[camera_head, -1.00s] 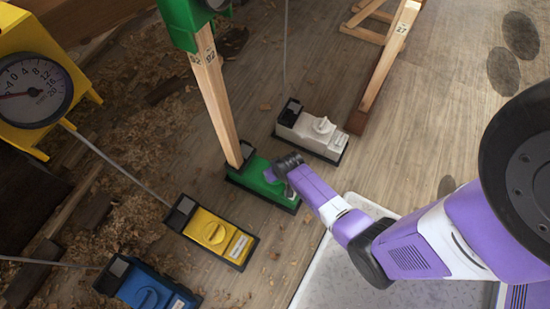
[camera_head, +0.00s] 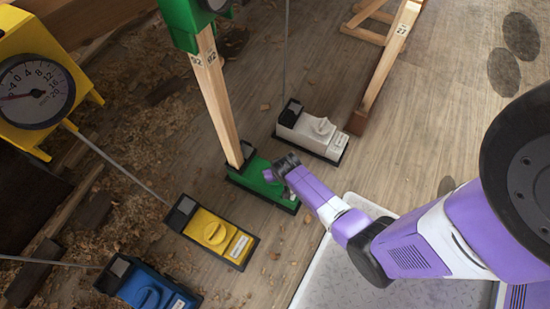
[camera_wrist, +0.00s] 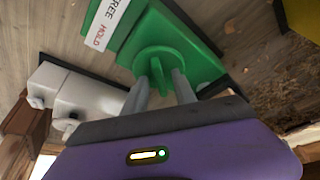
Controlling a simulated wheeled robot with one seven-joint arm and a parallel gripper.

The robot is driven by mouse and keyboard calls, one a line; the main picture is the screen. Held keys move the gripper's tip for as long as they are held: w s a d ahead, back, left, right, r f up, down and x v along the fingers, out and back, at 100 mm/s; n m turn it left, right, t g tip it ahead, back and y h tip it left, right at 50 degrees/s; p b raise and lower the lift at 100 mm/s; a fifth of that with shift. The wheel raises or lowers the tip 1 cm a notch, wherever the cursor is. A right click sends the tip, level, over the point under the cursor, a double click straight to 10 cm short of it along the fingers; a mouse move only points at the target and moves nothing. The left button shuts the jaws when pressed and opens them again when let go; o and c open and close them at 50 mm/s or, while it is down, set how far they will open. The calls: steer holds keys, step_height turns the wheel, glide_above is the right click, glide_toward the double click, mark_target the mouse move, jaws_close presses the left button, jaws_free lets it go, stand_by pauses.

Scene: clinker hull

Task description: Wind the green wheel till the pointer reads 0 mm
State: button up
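The green wheel (camera_wrist: 158,60) is a round knob with a raised grip bar, on a green box (camera_head: 240,182) on the floor. In the wrist view the two grey fingers of my gripper (camera_wrist: 160,82) stand on either side of the bar, with gaps visible, so it looks open around it. In the head view my gripper (camera_head: 274,173) is over the green box and hides most of the wheel. A green gauge housing (camera_head: 187,22) sits on the wooden post above; its dial is cut off at the top edge, so its pointer is not readable.
Yellow (camera_head: 212,230), blue (camera_head: 146,290) and white (camera_head: 312,130) boxes with similar knobs stand nearby. A yellow gauge (camera_head: 36,90) is at the left. The wooden post (camera_head: 218,100) rises beside the green box. Open floor lies upper right.

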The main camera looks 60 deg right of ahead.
mark_target(278, 183)
steer(key=shift+r, duration=0.15)
steer(key=p+v, duration=0.4)
steer(key=v, duration=0.3)
steer(key=shift+r, duration=0.25)
steer(key=shift+s+a, duration=0.15)
